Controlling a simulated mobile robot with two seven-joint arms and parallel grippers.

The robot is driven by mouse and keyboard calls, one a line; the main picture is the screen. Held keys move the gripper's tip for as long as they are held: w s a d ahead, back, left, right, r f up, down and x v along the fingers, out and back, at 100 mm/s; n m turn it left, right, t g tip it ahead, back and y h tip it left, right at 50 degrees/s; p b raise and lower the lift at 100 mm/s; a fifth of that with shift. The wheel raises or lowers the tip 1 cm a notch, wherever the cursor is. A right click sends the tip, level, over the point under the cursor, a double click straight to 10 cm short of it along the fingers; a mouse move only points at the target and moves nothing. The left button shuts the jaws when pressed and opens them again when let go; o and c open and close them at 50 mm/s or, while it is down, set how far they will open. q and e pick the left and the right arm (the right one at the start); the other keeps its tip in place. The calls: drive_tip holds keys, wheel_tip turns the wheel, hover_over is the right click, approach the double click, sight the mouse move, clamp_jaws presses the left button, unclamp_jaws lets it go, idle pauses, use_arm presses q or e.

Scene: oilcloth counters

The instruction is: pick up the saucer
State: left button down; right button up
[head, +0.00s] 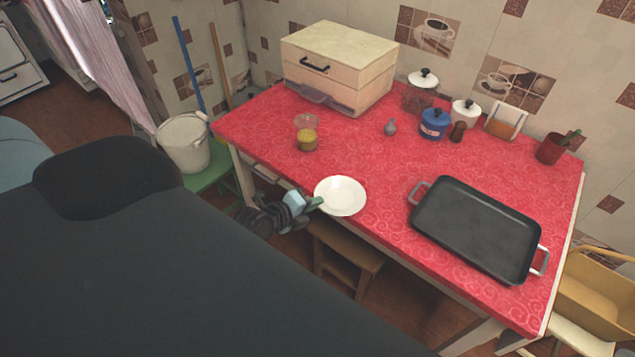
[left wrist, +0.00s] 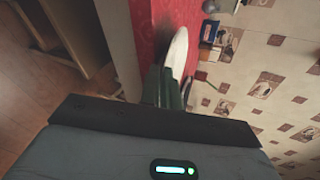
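The saucer (head: 341,195) is white and round, at the front edge of the red table, its near rim reaching over that edge. My left gripper (head: 315,202) is at its left rim. In the left wrist view the saucer (left wrist: 178,48) shows nearly edge-on, just beyond the green fingers of my left gripper (left wrist: 167,88). The fingers are close together with the rim between them, so the gripper looks shut on the saucer. Whether the saucer is clear of the cloth is hard to tell. My right gripper is not in view.
A black tray with handles (head: 475,228) lies right of the saucer. A glass with yellow contents (head: 307,138) stands behind it to the left. A wooden stool (head: 345,255) is below the table edge. A bread box (head: 340,65) and jars (head: 433,124) stand at the back. The middle of the cloth is clear.

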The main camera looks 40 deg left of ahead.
use_arm(q)
drive_tip(key=s+a+r, duration=0.2)
drive_tip(key=s+a, duration=0.1)
drive_tip(key=s, duration=0.4)
drive_tip(key=s+a+r+b, duration=0.1)
drive_tip(key=s+a+r, duration=0.1)
drive_tip(key=s+a, duration=0.2)
drive_tip(key=shift+s+a+r, duration=0.2)
drive_tip(key=shift+s+r, duration=0.05)
drive_tip(key=shift+s, duration=1.3)
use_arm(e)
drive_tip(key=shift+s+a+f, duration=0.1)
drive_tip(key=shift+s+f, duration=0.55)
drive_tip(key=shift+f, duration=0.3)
use_arm(q)
drive_tip(key=shift+d, duration=0.1)
